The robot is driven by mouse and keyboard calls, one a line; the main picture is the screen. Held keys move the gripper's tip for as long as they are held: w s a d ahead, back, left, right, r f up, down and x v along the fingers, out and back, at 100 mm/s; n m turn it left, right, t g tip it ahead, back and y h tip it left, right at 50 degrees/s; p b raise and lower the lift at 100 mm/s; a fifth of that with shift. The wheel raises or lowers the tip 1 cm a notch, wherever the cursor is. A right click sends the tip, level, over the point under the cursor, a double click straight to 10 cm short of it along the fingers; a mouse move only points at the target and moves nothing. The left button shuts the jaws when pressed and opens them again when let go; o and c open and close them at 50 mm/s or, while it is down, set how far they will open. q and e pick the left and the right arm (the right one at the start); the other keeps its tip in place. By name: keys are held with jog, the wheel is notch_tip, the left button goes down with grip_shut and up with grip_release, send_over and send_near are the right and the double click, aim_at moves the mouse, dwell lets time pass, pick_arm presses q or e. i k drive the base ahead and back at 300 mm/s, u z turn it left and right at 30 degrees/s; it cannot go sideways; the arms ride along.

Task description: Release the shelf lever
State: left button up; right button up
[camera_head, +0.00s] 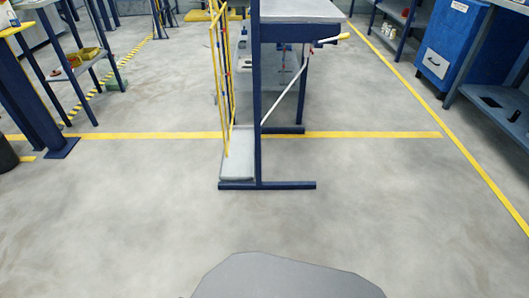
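A lever with a pale yellow-white grip (334,39) sticks out to the right from under the top of a dark blue stand (258,100) in the upper middle. A small red part (318,43) shows near the inner end of the grip. The grip looks close to horizontal, tilted slightly up to the right. Neither of my grippers is in view, and nothing touches the lever.
A yellow wire rack (220,75) stands on the stand's left side. Blue benches with bottles and boxes (62,72) are at upper left, and a blue cabinet (450,45) at upper right. The grey floor (380,190) in front is clear, with yellow lines (360,134).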

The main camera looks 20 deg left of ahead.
aim_at(345, 35)
jog(key=u, duration=0.35)
jog(key=i, duration=0.8)
jog(key=u, duration=0.35)
jog(key=i, duration=1)
jog(key=z, duration=0.15)
